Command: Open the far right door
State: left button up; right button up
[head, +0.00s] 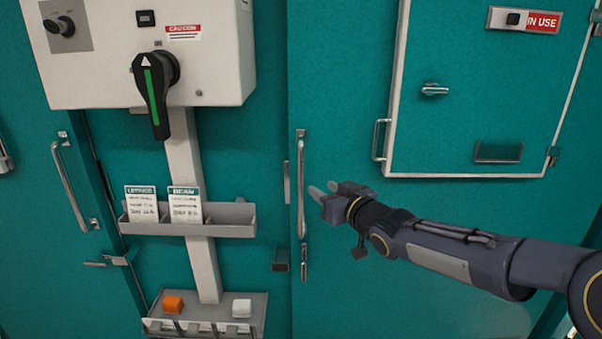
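The teal door on the right (400,240) has a tall vertical metal bar handle (301,185) near its left edge, with a small latch or lock fitting (304,262) below. The door looks shut. My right gripper (322,190) reaches in from the right, just right of the handle, with its fingers pointing left toward it. The fingers look parted, and nothing shows between them. I cannot tell how far in depth they are from the bar, but they do not appear closed around it. My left gripper is not in view.
A grey control box (215,75) with a black and green rotary switch (152,90) hangs left of the door. Below are a card rack (235,217) and a tray (255,305) with orange and white blocks. An inset hatch (470,110) sits upper right. Another handle (75,185) is at left.

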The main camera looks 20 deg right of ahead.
aim_at(304, 172)
jog(key=shift+n+t+y, duration=0.4)
jog(key=shift+y, duration=0.2)
jog(key=x, duration=0.3)
jog(key=p+x, duration=0.1)
jog(key=x, duration=0.2)
jog(key=r+x, duration=0.1)
jog(key=x, duration=0.2)
jog(key=shift+w+a+f+p, duration=0.1)
jog(key=shift+w+a+p, duration=0.15)
jog(key=shift+w, duration=0.3)
grip_shut()
